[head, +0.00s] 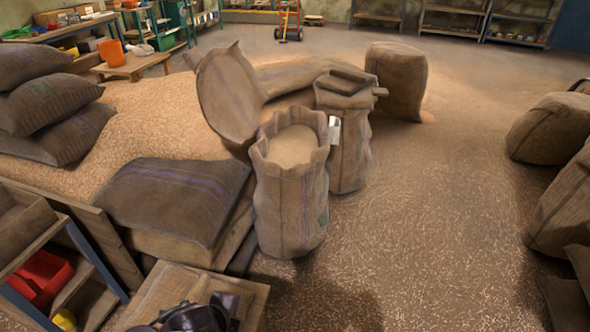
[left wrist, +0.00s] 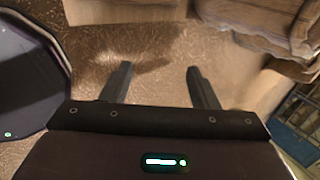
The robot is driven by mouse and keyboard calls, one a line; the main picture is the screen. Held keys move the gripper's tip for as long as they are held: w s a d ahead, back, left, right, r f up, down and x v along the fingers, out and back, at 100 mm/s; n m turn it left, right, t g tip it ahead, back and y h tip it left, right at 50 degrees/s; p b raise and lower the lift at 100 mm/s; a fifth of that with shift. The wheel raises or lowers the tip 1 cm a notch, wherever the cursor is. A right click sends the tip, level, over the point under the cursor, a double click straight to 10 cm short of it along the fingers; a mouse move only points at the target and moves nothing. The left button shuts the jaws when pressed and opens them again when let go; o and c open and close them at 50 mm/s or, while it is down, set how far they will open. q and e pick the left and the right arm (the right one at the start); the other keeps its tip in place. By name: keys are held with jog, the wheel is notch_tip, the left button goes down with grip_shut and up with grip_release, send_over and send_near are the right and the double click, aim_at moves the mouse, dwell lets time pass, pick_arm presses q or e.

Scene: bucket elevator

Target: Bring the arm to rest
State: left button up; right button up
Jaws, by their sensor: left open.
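My left gripper (left wrist: 161,82) shows in the left wrist view, its two dark fingers spread wide apart with nothing between them. Below the fingers is straw-strewn floor. In the head view, dark parts of my left arm (head: 200,316) show at the bottom edge, in front of a wooden board. The gripper's fingers cannot be made out there. My right gripper is in neither view.
An open sack of grain (head: 292,180) stands mid-picture, with another sack (head: 345,145) behind it. A dark flat sack (head: 175,195) lies left. A shelf with a red bin (head: 40,277) is at lower left. The floor (head: 430,220) right of centre is clear.

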pick_arm(q)
jog(key=s+a+r+n+g+y, duration=0.1)
jog(key=s+a+r+n, duration=0.25)
jog(key=n, duration=0.55)
jog(key=s+a+r+n+g, duration=0.15)
jog(key=s+n, duration=0.35)
jog(key=n, duration=0.5)
notch_tip(320, 180, down, 26)
jog(key=s+r+g+p, duration=0.1)
jog(key=s+p, duration=0.1)
jog(key=p, duration=0.2)
jog(key=s+a+f+g+p, duration=0.1)
jog(key=s+a+f+p, duration=0.2)
jog(key=s+f, duration=1.2)
jog(key=s+a, duration=0.1)
jog(key=s, duration=0.3)
jog(key=shift+s+a+f+m, duration=0.15)
jog(key=shift+s+f+m, duration=0.2)
jog(key=shift+m, duration=0.05)
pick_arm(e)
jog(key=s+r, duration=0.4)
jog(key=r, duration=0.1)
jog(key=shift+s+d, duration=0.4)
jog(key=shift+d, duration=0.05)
